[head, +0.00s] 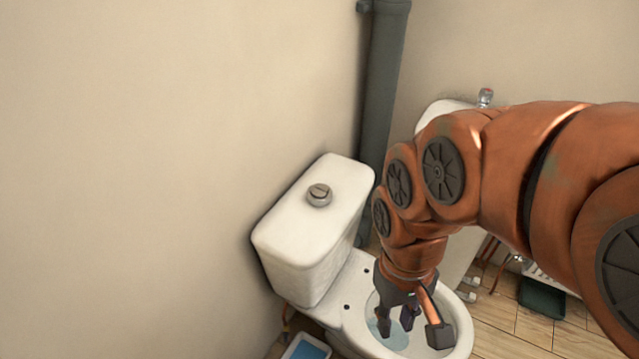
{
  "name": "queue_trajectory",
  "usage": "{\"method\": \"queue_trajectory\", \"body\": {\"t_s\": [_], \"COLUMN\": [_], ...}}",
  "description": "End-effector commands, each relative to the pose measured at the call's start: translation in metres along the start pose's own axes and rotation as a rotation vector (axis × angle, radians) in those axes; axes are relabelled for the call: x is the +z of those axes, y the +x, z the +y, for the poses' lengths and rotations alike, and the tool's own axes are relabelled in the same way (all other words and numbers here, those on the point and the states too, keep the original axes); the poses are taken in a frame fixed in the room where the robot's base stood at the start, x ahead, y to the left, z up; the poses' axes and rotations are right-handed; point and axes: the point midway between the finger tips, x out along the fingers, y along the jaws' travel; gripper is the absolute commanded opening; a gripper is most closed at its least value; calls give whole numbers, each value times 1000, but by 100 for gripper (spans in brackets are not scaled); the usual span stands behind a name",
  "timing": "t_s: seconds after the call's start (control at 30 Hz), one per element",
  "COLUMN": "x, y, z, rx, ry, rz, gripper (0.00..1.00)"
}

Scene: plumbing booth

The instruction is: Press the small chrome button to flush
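The chrome button (319,194) sits on top of the white toilet tank (300,258), near the middle of its lid. It is round, and a line across it seems to split it into parts; which part is smaller I cannot tell for sure. My gripper (410,325) hangs over the toilet bowl (458,348), to the right of and lower in the picture than the button. Its dark fingers point down and are spread apart. It looks empty and is not touching the button.
A dark grey pipe (384,85) runs up the wall behind the tank. A white basin (440,110) with a tap (485,97) stands behind my arm. A blue and white tray (306,348) lies on the floor left of the bowl. The space above the tank is clear.

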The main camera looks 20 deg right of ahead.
Motion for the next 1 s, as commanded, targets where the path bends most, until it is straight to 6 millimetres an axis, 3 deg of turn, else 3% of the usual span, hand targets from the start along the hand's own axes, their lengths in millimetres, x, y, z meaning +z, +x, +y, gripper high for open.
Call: {"method": "queue_trajectory", "body": {"t_s": [0.2,1.0], "x": [0,0], "y": [0,0], "z": [0,0], "rx": [0,0], "ry": [0,0], "rz": [0,0], "gripper": [0,0]}}
